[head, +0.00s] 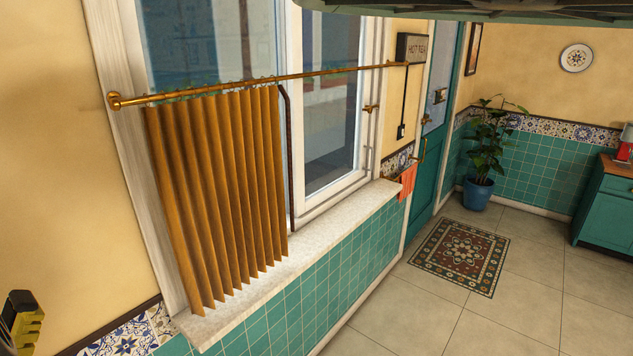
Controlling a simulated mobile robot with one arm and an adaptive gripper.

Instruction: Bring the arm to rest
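A black and yellow ridged part, which looks like the end of my gripper (22,322), shows at the lower left edge of the head view. The frame cuts most of it off, and the rest of the arm cannot be made out. Whether its fingers are open or shut does not show, and I see nothing held in it. It appears in front of the plain yellow wall, to the left of the window sill (345,225).
An ochre curtain (220,190) hangs from a brass rod (250,79) before the window. A patterned rug (460,257) lies on the clear tiled floor. A potted plant (478,193) and a teal cabinet (605,208) stand farther back. A dark shape crosses the top right.

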